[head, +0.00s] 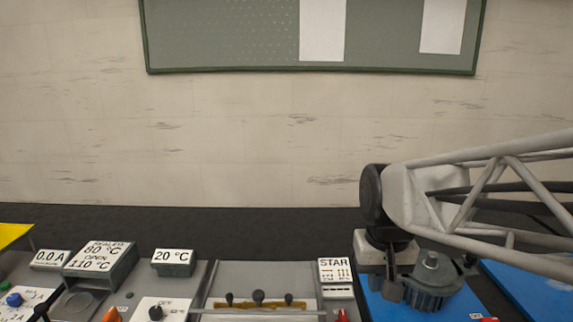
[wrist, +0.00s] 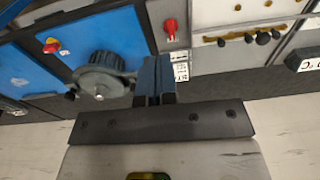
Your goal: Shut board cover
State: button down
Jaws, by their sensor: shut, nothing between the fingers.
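The terminal board (head: 230,298) lies at the bottom of the head view, a pale panel with dark knobs and brass-coloured links. It also shows at the top right of the wrist view (wrist: 222,18). A thin pale bar (head: 258,312) crosses its front in the head view; I cannot tell whether this is part of the board cover. The cover's position is not clear. My gripper (wrist: 155,72) is shut and empty, to the side of the board. In the head view my gripper (head: 391,288) is right of the board, beside the grey motor.
The finned grey motor (head: 432,282) stands on a blue panel (head: 385,311) close to my gripper. A STAR sign (head: 334,270) and a red switch (head: 343,315) lie between gripper and board. Display boxes (head: 173,262) stand on the left. A wall is behind.

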jog(key=s+d+f+t, duration=0.1)
jog(key=s+d+f, duration=0.1)
jog(key=s, duration=0.8)
jog(key=shift+d+f+t, duration=0.2)
jog(key=shift+f+t, duration=0.1)
jog(key=shift+f, duration=0.1)
jog(key=shift+s, duration=0.1)
